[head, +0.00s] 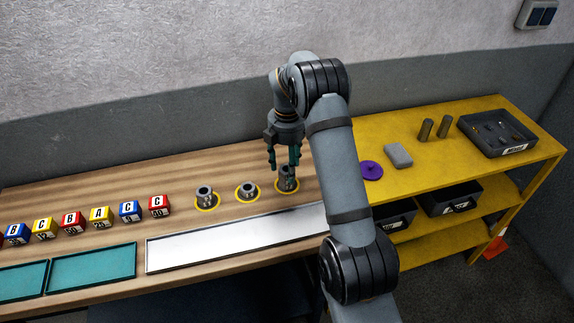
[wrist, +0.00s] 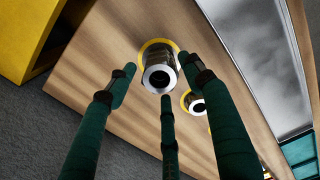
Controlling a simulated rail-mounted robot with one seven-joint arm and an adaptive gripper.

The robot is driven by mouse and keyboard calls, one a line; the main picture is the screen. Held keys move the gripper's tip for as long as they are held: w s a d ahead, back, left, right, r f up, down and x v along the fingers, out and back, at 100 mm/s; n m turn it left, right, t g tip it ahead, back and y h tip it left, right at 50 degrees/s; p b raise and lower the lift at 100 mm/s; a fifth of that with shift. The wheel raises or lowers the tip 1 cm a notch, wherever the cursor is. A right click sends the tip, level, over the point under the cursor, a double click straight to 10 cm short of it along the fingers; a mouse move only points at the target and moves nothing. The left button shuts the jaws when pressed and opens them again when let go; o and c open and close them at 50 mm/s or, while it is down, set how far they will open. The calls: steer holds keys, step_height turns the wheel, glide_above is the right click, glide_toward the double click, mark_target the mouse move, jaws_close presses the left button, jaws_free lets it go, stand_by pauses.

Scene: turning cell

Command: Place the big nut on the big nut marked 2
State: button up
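Three grey metal nuts with round holes stand in yellow rings on the wooden bench: a left nut (head: 204,193), a middle nut (head: 246,190) and a right nut (head: 287,183). I cannot read any number on them. My gripper (head: 284,163) points down over the right nut, its three green fingers spread and empty. The wrist view shows this nut (wrist: 159,73) between and beyond the open fingertips (wrist: 160,84). A second nut (wrist: 194,102) shows there partly behind a finger. In the head view the fingers partly hide the right nut's top.
A long white tray (head: 230,243) lies in front of the nuts, with teal trays (head: 92,266) to its left. Several lettered cubes (head: 99,216) stand left. The yellow shelf (head: 420,172) at right holds a purple disc (head: 371,170), grey block (head: 398,156), two cylinders and a dark bin (head: 497,133).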

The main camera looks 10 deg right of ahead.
mark_target(287, 169)
step_height(287, 169, up, 12)
steer(key=shift+r+p, duration=0.2)
steer(key=shift+p, duration=0.25)
